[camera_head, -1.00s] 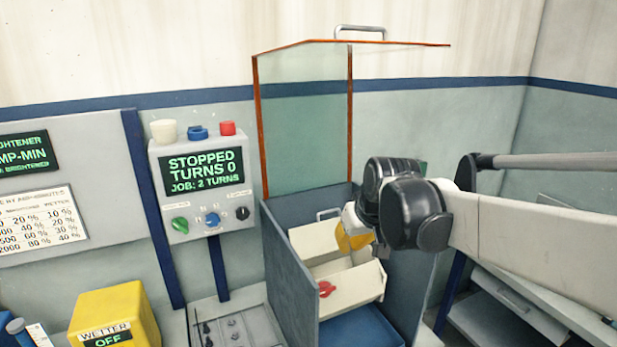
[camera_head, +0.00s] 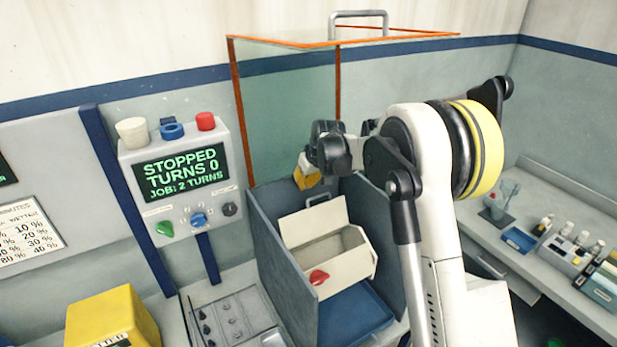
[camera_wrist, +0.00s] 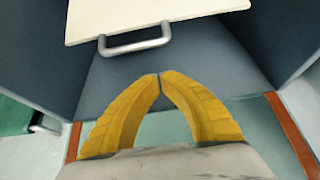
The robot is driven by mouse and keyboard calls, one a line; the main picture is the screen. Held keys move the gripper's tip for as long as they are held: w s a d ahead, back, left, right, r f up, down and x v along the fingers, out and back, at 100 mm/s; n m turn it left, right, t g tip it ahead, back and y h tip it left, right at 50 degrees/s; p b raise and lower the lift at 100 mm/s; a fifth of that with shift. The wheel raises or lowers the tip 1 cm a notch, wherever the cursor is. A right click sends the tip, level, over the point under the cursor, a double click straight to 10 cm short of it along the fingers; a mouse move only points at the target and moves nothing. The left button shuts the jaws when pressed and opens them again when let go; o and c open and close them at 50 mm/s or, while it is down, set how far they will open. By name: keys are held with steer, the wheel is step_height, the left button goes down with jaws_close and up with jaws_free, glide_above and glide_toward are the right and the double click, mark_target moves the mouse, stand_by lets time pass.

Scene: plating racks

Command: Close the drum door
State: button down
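The drum is a cream open-topped box (camera_head: 345,272) with a red knob (camera_head: 319,277) on its front, inside the blue-grey housing. Its door, a cream panel (camera_head: 311,223) with a metal handle (camera_head: 318,200), stands open and tilted up at the back left. The door (camera_wrist: 150,14) and its handle (camera_wrist: 136,42) also show at the top of the wrist view. My gripper (camera_head: 304,178) is above the handle, its yellow fingers partly hidden by the wrist. In the wrist view the fingertips (camera_wrist: 159,75) meet with nothing between them, apart from the handle.
The housing's blue-grey walls (camera_head: 282,265) flank the drum. A clear guard with an orange frame (camera_head: 340,90) is raised above. A control box (camera_head: 186,175) reading "STOPPED TURNS 0" stands left. A yellow box (camera_head: 110,318) is at lower left.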

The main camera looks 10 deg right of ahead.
mark_target(315, 217)
steer(key=x, duration=0.3)
steer(key=shift+f, duration=0.15)
steer(key=s, duration=0.2)
steer(key=s+d+r, duration=0.1)
steer(key=shift+s, duration=0.25)
steer(key=shift+s, duration=0.15)
